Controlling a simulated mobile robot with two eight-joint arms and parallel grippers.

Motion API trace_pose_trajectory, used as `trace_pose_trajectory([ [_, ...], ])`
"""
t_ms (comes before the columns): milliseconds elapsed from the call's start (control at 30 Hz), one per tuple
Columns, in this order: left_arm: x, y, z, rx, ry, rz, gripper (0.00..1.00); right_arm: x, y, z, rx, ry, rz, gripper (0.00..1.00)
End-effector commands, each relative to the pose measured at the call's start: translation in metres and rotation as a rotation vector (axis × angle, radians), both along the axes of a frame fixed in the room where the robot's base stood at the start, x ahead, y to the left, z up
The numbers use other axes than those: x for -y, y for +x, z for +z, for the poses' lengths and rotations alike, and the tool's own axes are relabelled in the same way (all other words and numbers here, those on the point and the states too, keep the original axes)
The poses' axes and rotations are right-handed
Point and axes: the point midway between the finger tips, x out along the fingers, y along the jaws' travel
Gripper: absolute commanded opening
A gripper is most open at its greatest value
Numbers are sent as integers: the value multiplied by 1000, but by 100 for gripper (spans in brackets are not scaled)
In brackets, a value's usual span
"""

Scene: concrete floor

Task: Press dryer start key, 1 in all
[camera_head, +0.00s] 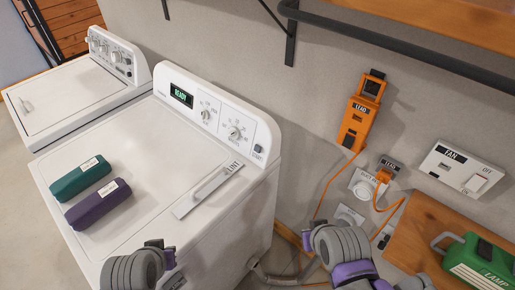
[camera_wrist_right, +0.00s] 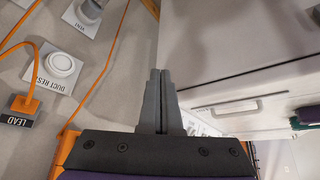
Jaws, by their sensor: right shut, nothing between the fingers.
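The dryer (camera_head: 126,144) is the nearer white machine, with a lit display (camera_head: 181,95) reading READY. Its start key (camera_head: 258,148) is a small dark square above the START label, at the right end of the console. My right gripper (camera_wrist_right: 160,76) is shut and empty in the right wrist view. The dryer's white body (camera_wrist_right: 235,50) shows to its right there, upside down; the start key cannot be made out. In the head view my right arm is at bottom centre, right of the dryer, and its fingers are hidden. My left arm is at bottom left; its gripper is not visible.
A second white machine (camera_head: 75,97) stands behind left.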

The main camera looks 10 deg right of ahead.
Motion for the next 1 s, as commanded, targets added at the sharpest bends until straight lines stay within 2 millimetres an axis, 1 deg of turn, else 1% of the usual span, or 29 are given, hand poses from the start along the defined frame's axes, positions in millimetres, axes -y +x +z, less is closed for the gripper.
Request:
trace_pose_trajectory([
  [800,0,0,0,0,0,0,0,-1,0,0,2,2,1,0],
  [867,0,-1,-2,-2,0,0,0,-4,3,0,12,11,5,0],
  [933,0,-4,-6,-7,0,0,0,-12,10,1,37,35,15,0],
  [1000,0,-7,-13,-14,0,0,0,-25,23,3,84,79,29,0],
])
